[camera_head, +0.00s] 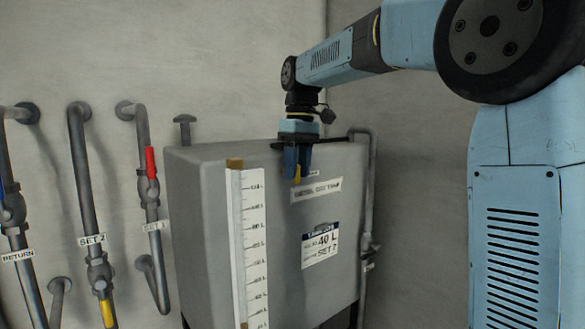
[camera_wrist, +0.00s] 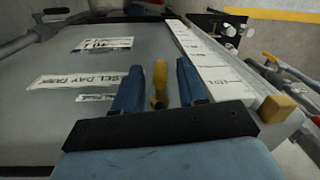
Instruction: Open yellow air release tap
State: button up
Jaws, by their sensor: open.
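The yellow tap (camera_wrist: 160,77) shows in the wrist view between my two fingers, with a gap on each side. Its small brassy base is below it. In the head view a bit of the yellow tap (camera_head: 297,174) shows at the upper front of the grey day tank (camera_head: 205,220), partly hidden by my fingers. My gripper (camera_head: 298,176) points down over the tank's top front edge, with its blue fingers apart and nothing held. In the wrist view my gripper (camera_wrist: 158,72) straddles the tap; contact cannot be told.
A white level gauge (camera_head: 252,250) with a yellow-brown cap (camera_head: 235,163) runs down the tank's front. Pipes with a red handle (camera_head: 151,163) and a yellow handle (camera_head: 107,313) line the left wall. A grey pipe (camera_head: 371,190) stands at the tank's right.

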jog(key=shift+f, duration=0.15)
grip_shut()
dwell(0.4)
jog(key=shift+a, duration=0.1)
grip_release()
dwell(0.4)
